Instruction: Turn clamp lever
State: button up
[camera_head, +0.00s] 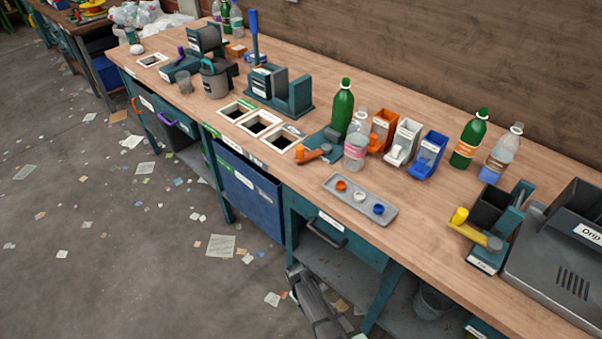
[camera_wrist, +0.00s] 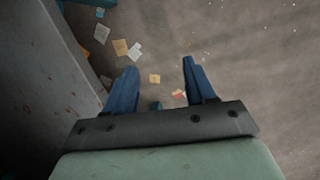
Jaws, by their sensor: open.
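Several levers show in the head view, and I cannot tell for certain which is the clamp lever. An orange lever (camera_head: 312,155) lies on a teal block (camera_head: 330,136) beside the square bench openings. A yellow-knobbed lever (camera_head: 474,230) sits on a teal and black device at the right. A blue lever (camera_head: 254,38) stands upright on a teal press at the back. My gripper (camera_wrist: 159,66) is open and empty in the wrist view, with its blue fingers apart over the floor. It is far from all the levers, and none shows in the wrist view.
On the wooden bench (camera_head: 290,190) stand green and clear bottles, small orange, white and blue bins, and a grey tray (camera_head: 362,220) of caps. A grey machine (camera_head: 560,260) fills the right end. A blue bin (camera_head: 246,192) hangs below the bench. Paper scraps litter the floor.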

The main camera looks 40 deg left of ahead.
jog(key=s+a+r+n, duration=0.2)
jog(key=s+a, duration=0.2)
jog(key=a, duration=0.3)
jog(key=s+a+r+n+y, duration=0.15)
jog(key=s+a, duration=0.25)
jog(key=a, duration=0.4)
jog(key=s+a+r+n+h, duration=0.1)
jog(key=s+a+r+n, duration=0.2)
jog(key=s+a, duration=0.3)
jog(key=w+a+r+y, duration=0.1)
jog(key=w+a+r, duration=0.1)
jog(key=a+r, duration=0.45)
jog(key=w+a+r, duration=0.2)
jog(key=a+r, duration=0.1)
jog(key=r, duration=0.7)
jog(key=w+a+r+y, duration=0.1)
jog(key=w+a+r, duration=0.1)
jog(key=a+r, duration=0.45)
notch_tip(320, 180, up, 35)
jog(key=m, duration=1)
send_over(300, 146)
jog(key=shift+g+y, duration=0.25)
jog(key=shift+g, duration=0.05)
notch_tip(300, 146, down, 13)
jog(key=shift+d+f, duration=0.1)
